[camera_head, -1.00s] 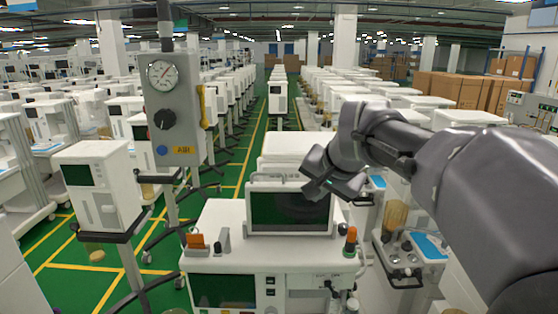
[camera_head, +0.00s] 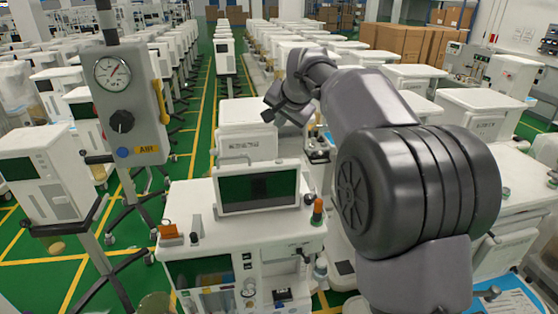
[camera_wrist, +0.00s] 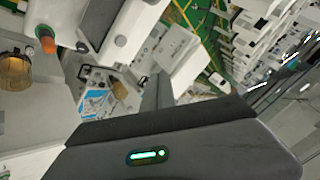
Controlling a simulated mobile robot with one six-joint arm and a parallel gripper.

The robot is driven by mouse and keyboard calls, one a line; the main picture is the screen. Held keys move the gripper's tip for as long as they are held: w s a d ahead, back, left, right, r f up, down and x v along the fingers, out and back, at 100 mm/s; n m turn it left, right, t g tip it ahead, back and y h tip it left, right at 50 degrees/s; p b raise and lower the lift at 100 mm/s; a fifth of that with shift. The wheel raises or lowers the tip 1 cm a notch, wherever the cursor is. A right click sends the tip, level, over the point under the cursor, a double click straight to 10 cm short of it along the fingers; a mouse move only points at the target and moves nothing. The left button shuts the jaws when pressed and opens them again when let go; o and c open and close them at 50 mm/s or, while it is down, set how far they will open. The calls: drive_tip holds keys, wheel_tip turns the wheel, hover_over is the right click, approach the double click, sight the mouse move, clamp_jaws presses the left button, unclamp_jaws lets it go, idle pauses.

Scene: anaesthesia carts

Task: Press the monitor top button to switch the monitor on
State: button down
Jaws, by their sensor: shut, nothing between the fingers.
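The monitor (camera_head: 258,190) stands on top of a white anaesthesia cart (camera_head: 200,248), its dark green screen facing me. I cannot make out a top button for certain in the head view. My gripper (camera_head: 285,110) is above and beyond the monitor's top right corner, apart from it, shut and empty. In the wrist view my gripper's dark body fills the bottom and hides what lies below.
A grey gauge panel (camera_head: 130,100) on a post rises at the left. Another white machine (camera_head: 250,130) stands close behind the monitor.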

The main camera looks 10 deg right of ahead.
sight(280, 162)
drive_tip(key=shift+f+b, duration=3.55)
drive_tip(key=shift+f, duration=0.75)
drive_tip(key=shift+f, duration=0.15)
drive_tip(key=shift+f+b, duration=0.3)
drive_tip(key=shift+b, duration=0.15)
drive_tip(key=shift+f+b, duration=0.4)
drive_tip(key=shift+f, duration=0.05)
drive_tip(key=shift+r+p, duration=0.7)
drive_tip(key=shift+r, duration=0.15)
wheel_tip(280, 162, up, 5)
drive_tip(key=p, duration=0.4)
drive_tip(key=shift+r, duration=0.1)
